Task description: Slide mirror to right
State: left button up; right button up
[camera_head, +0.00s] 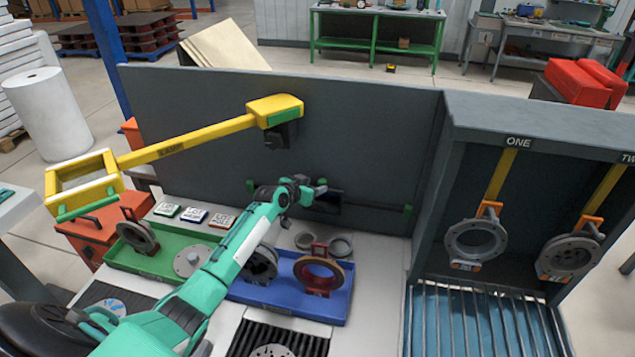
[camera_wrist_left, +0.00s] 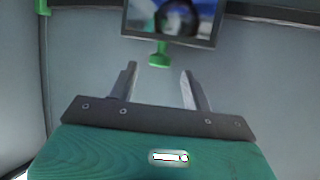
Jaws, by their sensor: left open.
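The mirror (camera_head: 329,203) is a small dark framed panel on the grey back wall, partly hidden behind my left gripper in the head view. In the left wrist view the mirror (camera_wrist_left: 172,18) fills the top middle and reflects a round dark shape. A green knob (camera_wrist_left: 159,56) sticks out below its frame. My left gripper (camera_wrist_left: 158,69) is open and empty, its fingertips just short of the knob and on either side of it. In the head view the left gripper (camera_head: 318,190) is at the wall by the mirror. My right gripper is not in view.
A dark rail with a green end piece (camera_head: 407,212) runs along the wall, with free length right of the mirror. A yellow arm (camera_head: 185,145) hangs above left. Green (camera_head: 120,256) and blue (camera_head: 338,311) trays with round parts lie below. A hook booth (camera_head: 545,112) stands right.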

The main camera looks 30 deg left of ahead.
aim_at(320, 184)
pick_arm(q)
jog(key=shift+x, duration=1.5)
grip_shut()
